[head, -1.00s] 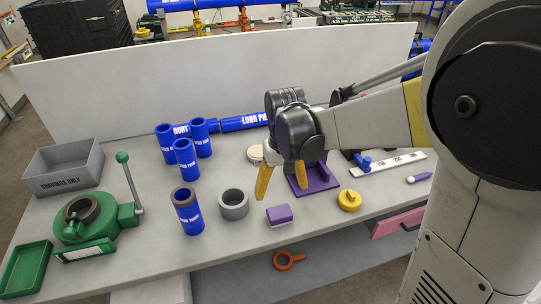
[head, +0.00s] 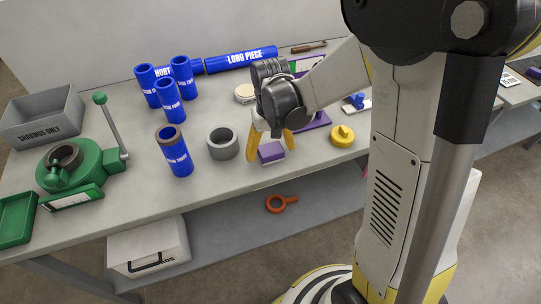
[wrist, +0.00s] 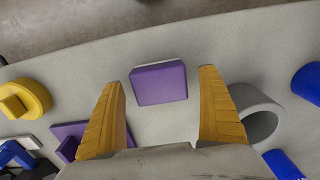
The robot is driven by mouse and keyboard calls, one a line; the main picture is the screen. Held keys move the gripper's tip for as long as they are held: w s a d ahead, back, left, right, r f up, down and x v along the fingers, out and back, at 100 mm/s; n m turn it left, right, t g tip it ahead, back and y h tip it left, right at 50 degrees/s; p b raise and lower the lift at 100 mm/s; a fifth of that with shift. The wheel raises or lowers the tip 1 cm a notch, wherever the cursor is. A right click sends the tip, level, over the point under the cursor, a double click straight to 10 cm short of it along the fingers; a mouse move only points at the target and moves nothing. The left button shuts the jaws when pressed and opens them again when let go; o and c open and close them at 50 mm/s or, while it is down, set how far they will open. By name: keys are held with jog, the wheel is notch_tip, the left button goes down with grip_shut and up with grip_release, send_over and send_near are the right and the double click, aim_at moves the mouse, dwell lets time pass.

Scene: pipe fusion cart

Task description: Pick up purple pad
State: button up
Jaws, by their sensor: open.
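The purple pad (head: 271,151) is a small block with a purple top and a pale lower layer. It lies on the grey table near the front edge. In the wrist view the pad (wrist: 159,83) shows whole, between and a little beyond my fingertips. My gripper (head: 269,158) has two yellow fingers pointing down, spread to either side of the pad in the head view. In the wrist view my gripper (wrist: 164,75) is open with nothing between the fingers touching the pad. The exact height above the table is hard to tell.
A grey ring (head: 223,143) stands just left of the pad, close to one finger in the wrist view. A yellow knobbed piece (head: 342,136) is to the right. A purple stand (head: 315,122) is behind. Blue pipes (head: 174,151) stand further left.

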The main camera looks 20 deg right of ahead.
aim_at(274, 150)
jog(key=c, duration=1.2)
jog(key=shift+r, duration=0.1)
jog(key=shift+c, duration=0.2)
jog(key=shift+r+p, duration=0.3)
jog(key=shift+r, duration=0.2)
jog(key=r, duration=0.1)
jog(key=r+p, duration=0.2)
jog(key=r, duration=0.1)
jog(key=shift+s+d, duration=0.35)
jog(key=shift+s, duration=0.05)
jog(key=s+d+r+p, duration=0.3)
jog(key=s+d+r, duration=0.3)
jog(key=s+d, duration=0.1)
jog(key=shift+s, duration=0.45)
jog(key=shift+d, duration=0.1)
